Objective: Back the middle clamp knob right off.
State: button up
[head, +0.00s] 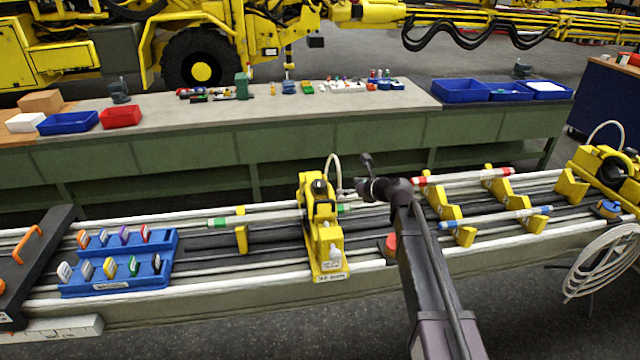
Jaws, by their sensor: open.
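The middle clamp (330,252) is a tall yellow block standing across the rails, with a label on its front foot. A dark rounded part, apparently its knob (319,187), shows near its top. My gripper (352,189) is open, just right of the clamp's upper part and pointing left towards it. It looks empty. At this size I cannot tell whether its fingers touch the clamp or the knob. A tube with green bands (222,222) runs through or behind the clamp; the clamp hides part of it.
A blue rack (100,285) of coloured tags sits left on the rails. Yellow supports (465,236) hold red-banded (465,178) and blue-banded (500,218) tubes at right. Another yellow clamp unit (590,165) stands far right.

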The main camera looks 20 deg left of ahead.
aim_at(321, 183)
jog(key=b+x, duration=0.5)
jog(key=x, duration=0.8)
jog(key=shift+w+a+f, duration=0.15)
jog(key=shift+a+f, duration=0.1)
jog(key=shift+a, duration=0.05)
jog(key=c, duration=1)
